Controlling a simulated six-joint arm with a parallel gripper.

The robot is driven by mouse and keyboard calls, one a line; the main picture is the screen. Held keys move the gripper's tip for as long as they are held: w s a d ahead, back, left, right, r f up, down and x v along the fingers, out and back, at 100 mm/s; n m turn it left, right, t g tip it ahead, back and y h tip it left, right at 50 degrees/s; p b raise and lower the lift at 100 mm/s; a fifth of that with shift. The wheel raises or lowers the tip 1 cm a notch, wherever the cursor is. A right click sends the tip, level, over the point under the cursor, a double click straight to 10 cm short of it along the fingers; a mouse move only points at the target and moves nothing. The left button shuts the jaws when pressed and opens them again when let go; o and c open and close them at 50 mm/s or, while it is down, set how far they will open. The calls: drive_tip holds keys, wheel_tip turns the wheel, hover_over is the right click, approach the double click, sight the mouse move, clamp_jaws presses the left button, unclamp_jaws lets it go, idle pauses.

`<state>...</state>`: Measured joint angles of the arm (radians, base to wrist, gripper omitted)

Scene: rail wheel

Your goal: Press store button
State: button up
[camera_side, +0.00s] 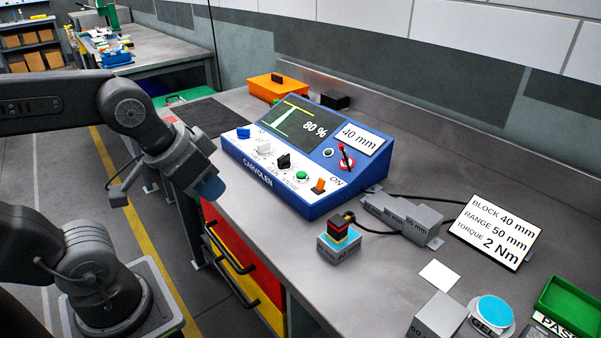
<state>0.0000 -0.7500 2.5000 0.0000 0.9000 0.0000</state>
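Small lettering by the green button seems to read STORE, but is hard to make out. My gripper (210,188) is left of the console, beyond the bench's front edge, apart from the panel. Its end shows as a dark blue tip; separate fingers cannot be made out.
A probe (339,229) stands on a small block in front of the console. Stepped grey blocks (402,217), a sign (495,232), a gel tub (493,312) and a green tray (572,305) lie to the right. An orange case (277,88) is behind.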

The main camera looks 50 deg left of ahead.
clamp_jaws()
idle(1.2)
drive_tip(key=n+t+y, duration=0.2)
drive_tip(key=n+t, duration=0.1)
drive_tip(key=n, duration=0.8)
hover_over(299, 173)
drive_tip(key=shift+f, duration=0.25)
drive_tip(key=shift+f, duration=4.4)
